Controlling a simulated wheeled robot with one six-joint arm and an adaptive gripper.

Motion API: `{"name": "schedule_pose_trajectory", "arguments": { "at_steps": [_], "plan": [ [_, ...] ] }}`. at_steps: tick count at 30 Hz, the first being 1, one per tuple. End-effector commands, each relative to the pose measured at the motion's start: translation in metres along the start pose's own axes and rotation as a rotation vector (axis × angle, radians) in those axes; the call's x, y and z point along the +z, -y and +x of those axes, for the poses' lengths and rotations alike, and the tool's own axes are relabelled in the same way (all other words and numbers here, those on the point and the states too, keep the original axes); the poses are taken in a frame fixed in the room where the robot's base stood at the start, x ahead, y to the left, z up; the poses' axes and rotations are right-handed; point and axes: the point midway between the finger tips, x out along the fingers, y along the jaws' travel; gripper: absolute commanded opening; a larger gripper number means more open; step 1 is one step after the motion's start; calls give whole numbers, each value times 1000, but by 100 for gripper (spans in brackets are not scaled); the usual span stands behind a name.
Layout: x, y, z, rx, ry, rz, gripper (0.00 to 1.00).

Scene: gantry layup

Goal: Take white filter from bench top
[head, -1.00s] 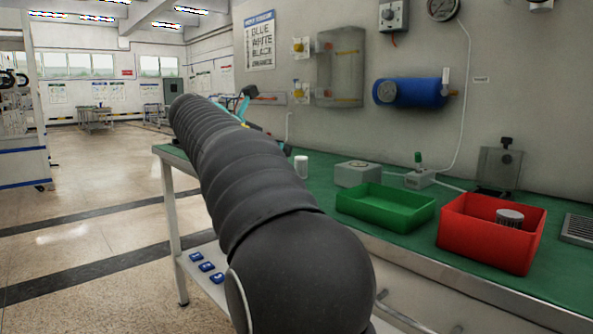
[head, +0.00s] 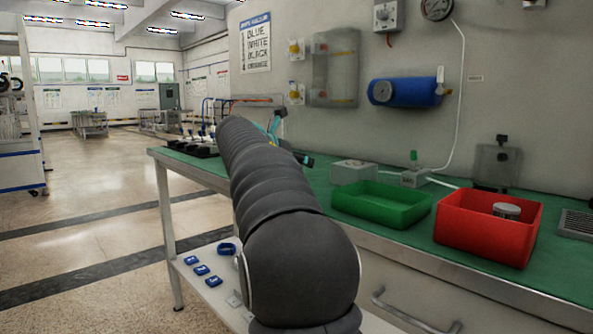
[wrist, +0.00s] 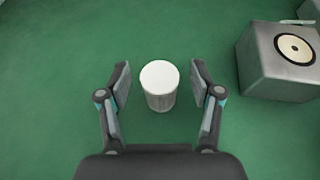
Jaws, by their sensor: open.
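The white filter (wrist: 159,88) is a short white cylinder standing upright on the green bench top (wrist: 60,60) in the wrist view. My gripper (wrist: 160,78) is open, with one finger on each side of the filter and a gap on both sides. The fingers do not touch it. In the head view my arm hides the filter, and only a small part of my gripper (head: 275,125) shows past the arm. The bench top (head: 385,170) also shows there.
A grey box with a round disc (wrist: 280,60) stands right of my gripper. In the head view, a green tray (head: 382,208) and a red bin (head: 487,235) holding a pale cylinder (head: 506,211) are on the bench. Black fixtures (head: 195,147) stand at its far end.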

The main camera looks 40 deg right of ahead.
Motion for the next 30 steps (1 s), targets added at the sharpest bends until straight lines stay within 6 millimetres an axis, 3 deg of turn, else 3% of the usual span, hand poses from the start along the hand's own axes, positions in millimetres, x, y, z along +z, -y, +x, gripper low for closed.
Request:
{"name": "schedule_pose_trajectory", "arguments": {
  "at_steps": [6,14,23,30],
  "plan": [
    [0,0,2,0,0,0,65],
    [0,0,2,0,0,0,5],
    [2,0,1,0,1,1,4],
    [35,0,-13,0,2,3,4]
  ]
}}
